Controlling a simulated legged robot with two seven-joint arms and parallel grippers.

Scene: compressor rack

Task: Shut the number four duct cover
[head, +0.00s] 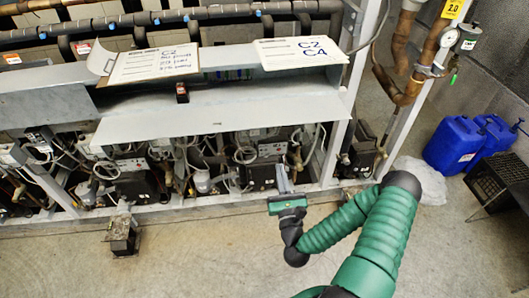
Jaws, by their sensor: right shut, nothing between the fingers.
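A long grey metal duct (215,112) runs across the front of the rack. Dark wiring shows in a gap below the panels, so the duct looks open there. I cannot tell for certain which piece is the number four cover. My right gripper (284,180) is shut and empty, pointing up. In the picture it is below the duct's right half, in front of the compressors, apparently touching nothing. My left gripper is out of view.
A clipboard-like panel (154,64) marked "C2" leans left of the other panel. A small dark object (181,92) sits on the duct. Blue canisters (455,144) and a black crate (497,183) stand at right. The concrete floor (200,255) in front is mostly clear.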

